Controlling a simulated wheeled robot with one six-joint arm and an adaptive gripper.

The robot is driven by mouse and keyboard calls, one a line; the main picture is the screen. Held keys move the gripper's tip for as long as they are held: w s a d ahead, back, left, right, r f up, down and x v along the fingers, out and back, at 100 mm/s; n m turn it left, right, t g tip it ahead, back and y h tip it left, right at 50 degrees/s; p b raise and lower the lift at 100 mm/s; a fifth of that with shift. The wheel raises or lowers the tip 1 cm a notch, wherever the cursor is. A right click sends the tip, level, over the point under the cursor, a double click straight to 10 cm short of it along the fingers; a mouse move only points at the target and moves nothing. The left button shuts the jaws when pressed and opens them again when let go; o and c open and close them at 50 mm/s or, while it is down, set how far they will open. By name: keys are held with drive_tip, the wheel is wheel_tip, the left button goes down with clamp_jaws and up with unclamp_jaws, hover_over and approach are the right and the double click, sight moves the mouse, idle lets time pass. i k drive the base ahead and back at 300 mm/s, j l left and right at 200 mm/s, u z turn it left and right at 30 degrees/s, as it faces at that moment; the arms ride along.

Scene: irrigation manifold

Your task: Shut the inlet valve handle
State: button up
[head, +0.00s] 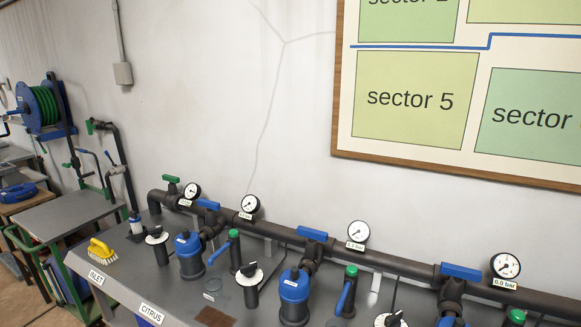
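A black pipe (275,232) runs along the back of the grey bench, with its left end bending down to the bench. A small green handle (171,179) stands on top of the pipe near this left end, above the side of the bench labelled INLET (97,278). It looks like the inlet valve handle. It seems to lie roughly along the pipe, but it is too small to be certain. A round gauge (192,191) stands just right of it. My gripper is not in view.
Blue handles (312,234) sit along the pipe. Blue-capped filters (294,285), black dials (250,272) and green-topped posts (235,237) crowd the bench. A yellow brush (101,249) lies at the left. A grey-topped cart (70,219) stands further left.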

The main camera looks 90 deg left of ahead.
sight(172, 179)
drive_tip(key=k+j+u, duration=0.15)
drive_tip(key=j+u, duration=0.15)
drive_tip(key=k+j+u, duration=0.1)
drive_tip(key=j+u, duration=0.2)
drive_tip(key=u, duration=2.65)
